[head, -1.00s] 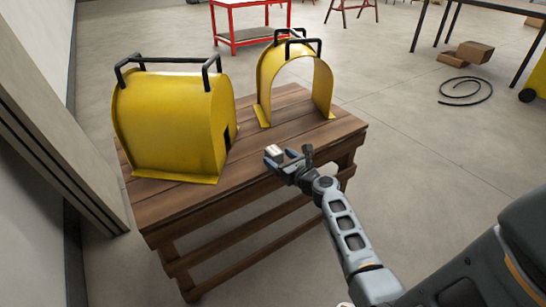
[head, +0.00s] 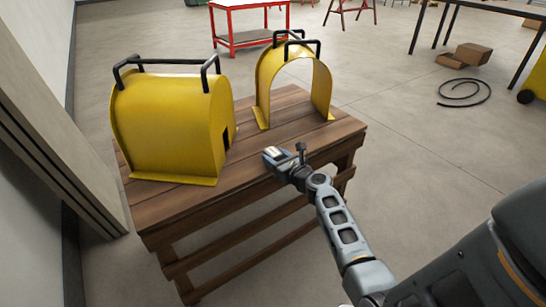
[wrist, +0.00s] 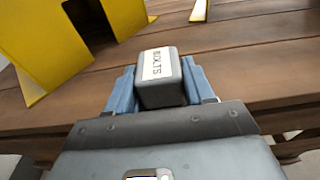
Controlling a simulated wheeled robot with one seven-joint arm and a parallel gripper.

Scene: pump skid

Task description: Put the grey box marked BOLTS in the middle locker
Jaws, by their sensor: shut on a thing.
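The grey box marked BOLTS (wrist: 160,92) is in the wrist view, with a white label on its top. My gripper (wrist: 161,88) is shut on it, with one blue-grey finger on each side. In the head view the small box (head: 271,153) shows at the end of my gripper (head: 274,157), over the near right part of the wooden table. I cannot tell whether the box touches the table top. No locker is in view.
The wooden table (head: 187,199) carries a large yellow cover (head: 170,125) at left and a yellow arch (head: 265,85) at the back, both with black handles. A red-framed table (head: 250,38) stands behind. Cardboard boxes (head: 470,55) and a black hose (head: 465,92) lie on the floor at right.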

